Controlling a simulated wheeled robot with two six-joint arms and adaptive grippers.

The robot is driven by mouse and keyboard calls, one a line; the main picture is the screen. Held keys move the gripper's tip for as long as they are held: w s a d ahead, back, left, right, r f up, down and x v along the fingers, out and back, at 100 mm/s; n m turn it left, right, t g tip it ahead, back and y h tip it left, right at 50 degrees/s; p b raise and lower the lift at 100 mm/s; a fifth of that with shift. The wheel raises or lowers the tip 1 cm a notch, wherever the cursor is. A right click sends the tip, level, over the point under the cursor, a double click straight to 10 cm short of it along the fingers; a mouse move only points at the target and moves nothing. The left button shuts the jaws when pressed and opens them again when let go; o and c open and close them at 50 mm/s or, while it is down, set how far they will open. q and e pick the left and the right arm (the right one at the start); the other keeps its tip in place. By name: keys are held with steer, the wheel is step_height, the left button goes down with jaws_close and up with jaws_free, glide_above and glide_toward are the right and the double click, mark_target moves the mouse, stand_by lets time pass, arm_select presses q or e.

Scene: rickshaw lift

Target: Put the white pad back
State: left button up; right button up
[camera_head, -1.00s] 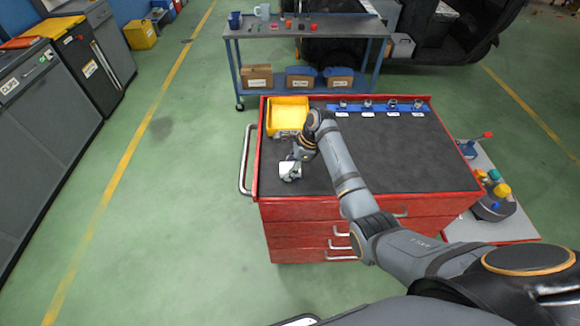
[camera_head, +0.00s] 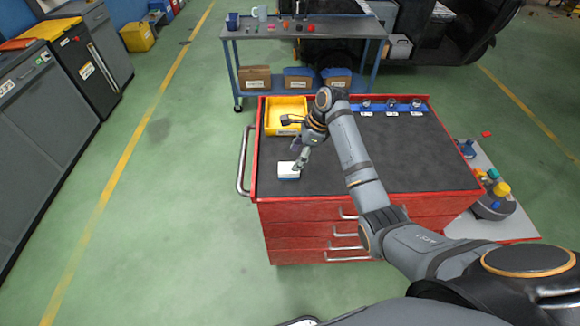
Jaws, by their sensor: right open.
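The white pad (camera_head: 288,171) lies on the dark top of the red tool cart (camera_head: 420,160), near its left front corner. It looks like a small white block with a bluish lower edge. My right gripper (camera_head: 298,164) is open, with its fingertips just at the pad's upper right edge. I cannot tell whether they touch the pad. A yellow bin (camera_head: 284,106) stands on the cart behind the pad, partly hidden by my right arm. My left gripper is not in view.
A blue strip (camera_head: 392,107) with several small metal parts lies along the cart's back edge. The right half of the cart top is clear. A grey shelf table (camera_head: 305,28) with mugs and small items stands behind. A grey platform (camera_head: 500,212) with coloured knobs is at right.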

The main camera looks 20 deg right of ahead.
steer(key=v, duration=0.5)
steer(key=shift+r+b, duration=0.2)
steer(key=shift+b, duration=0.1)
steer(key=shift+f, duration=0.1)
